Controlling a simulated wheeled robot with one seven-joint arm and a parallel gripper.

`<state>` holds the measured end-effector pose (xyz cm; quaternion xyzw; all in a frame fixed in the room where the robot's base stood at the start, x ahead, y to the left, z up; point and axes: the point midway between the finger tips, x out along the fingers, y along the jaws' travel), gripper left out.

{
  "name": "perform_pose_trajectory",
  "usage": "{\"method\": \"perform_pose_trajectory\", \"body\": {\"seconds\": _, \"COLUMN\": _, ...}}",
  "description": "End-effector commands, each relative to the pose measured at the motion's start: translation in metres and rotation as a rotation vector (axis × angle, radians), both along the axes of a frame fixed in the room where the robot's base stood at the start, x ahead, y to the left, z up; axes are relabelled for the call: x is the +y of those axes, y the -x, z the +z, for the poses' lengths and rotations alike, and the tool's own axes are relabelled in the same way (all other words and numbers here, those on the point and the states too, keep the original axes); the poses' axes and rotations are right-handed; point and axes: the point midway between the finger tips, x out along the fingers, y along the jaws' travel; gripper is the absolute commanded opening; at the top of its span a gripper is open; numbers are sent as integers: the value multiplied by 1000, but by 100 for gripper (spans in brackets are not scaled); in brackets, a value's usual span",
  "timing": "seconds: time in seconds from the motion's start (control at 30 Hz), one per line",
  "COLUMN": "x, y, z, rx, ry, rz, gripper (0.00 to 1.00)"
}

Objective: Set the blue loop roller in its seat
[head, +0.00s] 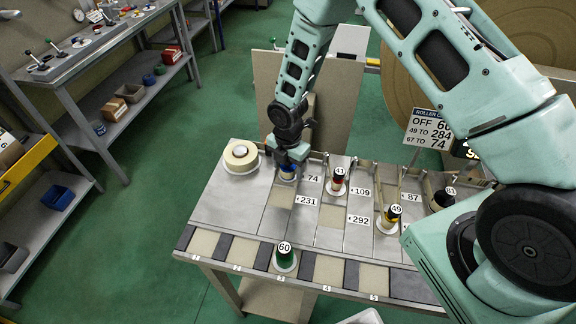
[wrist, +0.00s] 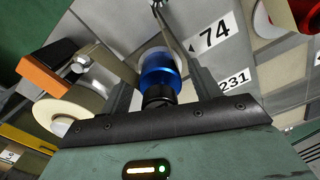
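The blue roller (wrist: 158,72) stands upright with its black end toward me and a pale flange at its far end. In the head view the blue roller (head: 288,174) is at the left of the grey table top, beside the "74" label. My gripper (head: 288,158) is directly above it, pointing down. In the wrist view the two fingers of my gripper (wrist: 161,75) flank the roller closely on both sides. I cannot tell whether they press on it. My gripper hides most of the roller in the head view, and its seat cannot be made out.
A tape roll (head: 240,157) lies just left of my gripper. Rollers marked 41 (head: 337,182) and 49 (head: 390,219) stand to the right. A green roller marked 60 (head: 285,258) stands on the front row of numbered pads. A panel (head: 340,105) rises behind the table.

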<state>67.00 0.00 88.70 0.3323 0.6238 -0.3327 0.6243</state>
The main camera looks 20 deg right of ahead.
Motion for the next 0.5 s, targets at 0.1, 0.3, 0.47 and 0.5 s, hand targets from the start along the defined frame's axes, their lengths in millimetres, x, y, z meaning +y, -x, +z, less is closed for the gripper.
{"method": "perform_pose_trajectory", "body": {"seconds": 0.1, "x": 0, "y": 0, "z": 0, "rx": 0, "ry": 0, "rz": 0, "gripper": 62}}
{"method": "perform_pose_trajectory", "body": {"seconds": 0.3, "x": 0, "y": 0, "z": 6, "rx": 0, "ry": 0, "rz": -1, "gripper": 62}}
{"method": "perform_pose_trajectory", "body": {"seconds": 0.47, "x": 0, "y": -2, "z": 21, "rx": -4, "ry": -1, "rz": -1, "gripper": 62}}
{"method": "perform_pose_trajectory", "body": {"seconds": 0.5, "x": 0, "y": -1, "z": 27, "rx": -5, "ry": -2, "rz": 0, "gripper": 62}}
